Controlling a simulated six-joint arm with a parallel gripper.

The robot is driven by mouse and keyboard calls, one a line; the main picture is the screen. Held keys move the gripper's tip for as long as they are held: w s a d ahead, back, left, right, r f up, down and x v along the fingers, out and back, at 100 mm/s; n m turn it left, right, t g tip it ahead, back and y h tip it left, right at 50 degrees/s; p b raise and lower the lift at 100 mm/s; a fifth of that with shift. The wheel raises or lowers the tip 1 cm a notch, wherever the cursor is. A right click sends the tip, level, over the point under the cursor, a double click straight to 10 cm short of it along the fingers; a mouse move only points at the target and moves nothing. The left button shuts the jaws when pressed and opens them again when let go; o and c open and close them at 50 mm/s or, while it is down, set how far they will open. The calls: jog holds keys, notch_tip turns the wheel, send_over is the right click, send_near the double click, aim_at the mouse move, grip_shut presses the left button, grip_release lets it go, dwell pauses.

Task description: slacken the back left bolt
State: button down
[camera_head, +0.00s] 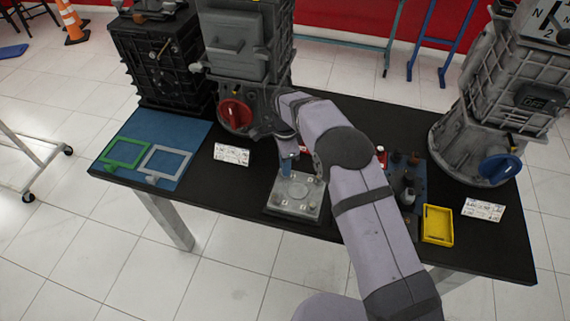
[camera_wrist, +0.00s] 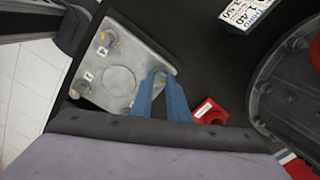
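A light grey square plate (camera_head: 296,196) with bolts near its corners lies at the front edge of the black table. In the wrist view the plate (camera_wrist: 121,80) shows a raised round centre, small white number labels and bolts (camera_wrist: 109,38) with yellow marks. My gripper (camera_head: 289,166) points down over the plate's back left corner. Its two blue fingers (camera_wrist: 160,82) stand either side of the back left bolt (camera_wrist: 160,76), with a narrow gap between them. I cannot tell whether they touch it. The plate's near corner is partly hidden by my wrist.
A grey engine housing with a red knob (camera_head: 235,113) stands close behind. A red part (camera_wrist: 210,111) lies beside the plate. A yellow tray (camera_head: 437,225) and a blue board with parts are to the right. A blue mat (camera_head: 173,131) with green and grey frames is left.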

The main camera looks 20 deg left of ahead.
jog(key=shift+n, duration=0.5)
jog(key=n+b, duration=0.1)
jog(key=n, duration=0.2)
jog(key=shift+n, duration=0.3)
jog(key=n+b, duration=0.1)
jog(key=n, duration=0.3)
jog(key=shift+n, duration=0.3)
jog(key=n, duration=0.4)
jog(key=shift+n, duration=0.3)
jog(key=n, duration=0.4)
jog(key=c, duration=1.7)
grip_release()
